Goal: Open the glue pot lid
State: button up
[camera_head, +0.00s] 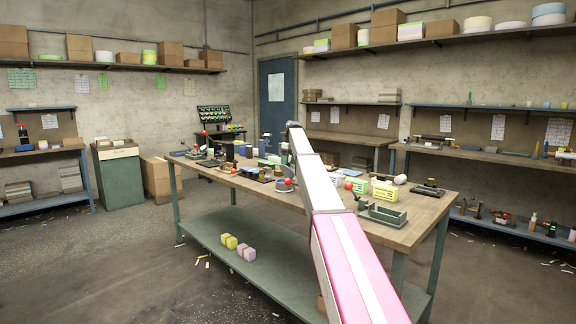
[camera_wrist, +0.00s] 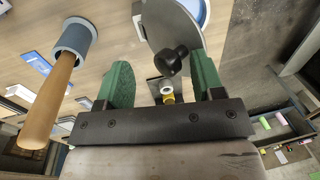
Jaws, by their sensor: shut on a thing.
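In the wrist view, the green fingers of my gripper (camera_wrist: 163,78) stand on either side of a grey metal disc with a black knob, which looks like the glue pot lid (camera_wrist: 178,25). The disc stands tilted at the fingertips, and my gripper is shut on it; the exact contact is hard to see. Behind the disc, part of a round blue and white rim shows, perhaps the glue pot (camera_wrist: 205,12). In the head view my arm crosses the workbench and my gripper cannot be made out.
A wooden-handled tool with a grey-blue head (camera_wrist: 60,85) is left of my gripper. The wooden workbench (camera_head: 405,235) is crowded with small items, including a green tray (camera_head: 382,217) and yellow boxes (camera_head: 384,191). Yellow and pink blocks (camera_head: 245,252) lie on its lower shelf.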

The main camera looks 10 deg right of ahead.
jog(key=w+d+r, duration=0.4)
jog(key=d+r, duration=0.1)
jog(key=r, duration=0.2)
jog(key=shift+w+d+r, duration=0.15)
jog(key=shift+d+r, duration=0.15)
jog(key=shift+d, duration=0.1)
dwell(0.8)
dwell(0.3)
notch_tip(320, 180, up, 11)
jog(key=d, duration=0.1)
jog(key=shift+w+d+f, duration=0.15)
jog(key=shift+w, duration=0.3)
